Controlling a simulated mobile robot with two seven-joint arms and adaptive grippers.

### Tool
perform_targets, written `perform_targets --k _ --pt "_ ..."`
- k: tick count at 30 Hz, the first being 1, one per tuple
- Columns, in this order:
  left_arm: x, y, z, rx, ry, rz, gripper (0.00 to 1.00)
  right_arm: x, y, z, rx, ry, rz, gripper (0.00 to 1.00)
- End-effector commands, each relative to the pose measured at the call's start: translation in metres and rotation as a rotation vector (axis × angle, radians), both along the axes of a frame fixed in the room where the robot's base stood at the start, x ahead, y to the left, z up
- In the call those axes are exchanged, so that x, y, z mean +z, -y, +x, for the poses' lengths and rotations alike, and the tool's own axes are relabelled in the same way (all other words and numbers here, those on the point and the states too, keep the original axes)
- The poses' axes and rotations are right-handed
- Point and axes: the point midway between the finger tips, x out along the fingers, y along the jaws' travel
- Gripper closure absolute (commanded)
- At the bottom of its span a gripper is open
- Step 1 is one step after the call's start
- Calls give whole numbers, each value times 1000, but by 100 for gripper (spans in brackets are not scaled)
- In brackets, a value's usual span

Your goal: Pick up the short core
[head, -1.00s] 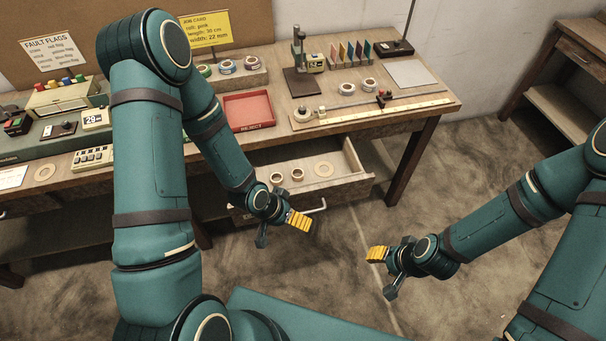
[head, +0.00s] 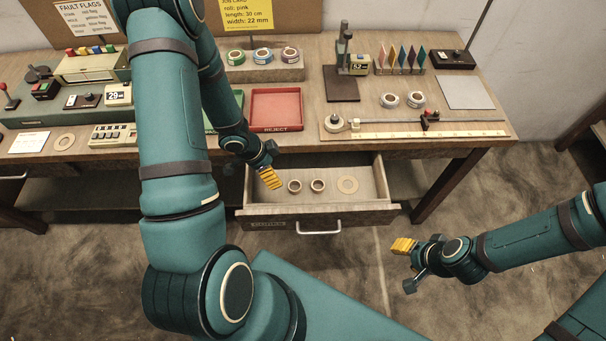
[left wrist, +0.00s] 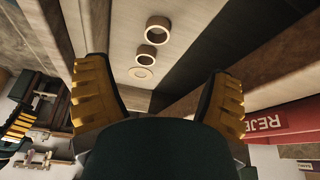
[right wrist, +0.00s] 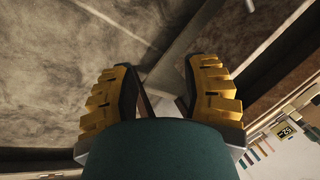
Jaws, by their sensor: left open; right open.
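Two small tan ring cores stand in the open drawer: a left core (head: 295,186) and a right core (head: 318,185). A flat tan ring (head: 347,184) lies to their right. I cannot tell which core is shorter. In the left wrist view the cores (left wrist: 158,27) (left wrist: 156,36) and the flat ring (left wrist: 141,73) show ahead between the fingers. My left gripper (head: 271,178) is open and empty, above the drawer's left end, left of the cores. My right gripper (head: 404,246) is open and empty, over the floor in front of the drawer's right side.
The drawer (head: 262,212) is pulled out below the table, with a front handle (head: 319,228). A red reject tray (head: 276,108), a ruler rail (head: 430,133) and tape rolls (head: 263,56) are on the tabletop above. The drawer's right end is clear.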

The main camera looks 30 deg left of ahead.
Motion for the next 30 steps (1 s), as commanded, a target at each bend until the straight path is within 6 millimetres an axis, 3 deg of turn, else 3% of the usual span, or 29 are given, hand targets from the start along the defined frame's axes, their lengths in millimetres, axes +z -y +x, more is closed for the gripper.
perform_targets --k 5,15,23,30 --pt "-14 3 3 -3 -1 0 18 -10 0 -3 4 -6 2 53" --pt "-70 21 19 -4 -1 0 18 -43 -2 -13 22 -29 7 53" --pt "-84 27 25 -2 0 0 18 -49 -3 -15 27 -34 7 53" --pt "-113 43 36 -4 -1 0 18 -67 -2 -13 26 -27 6 53"
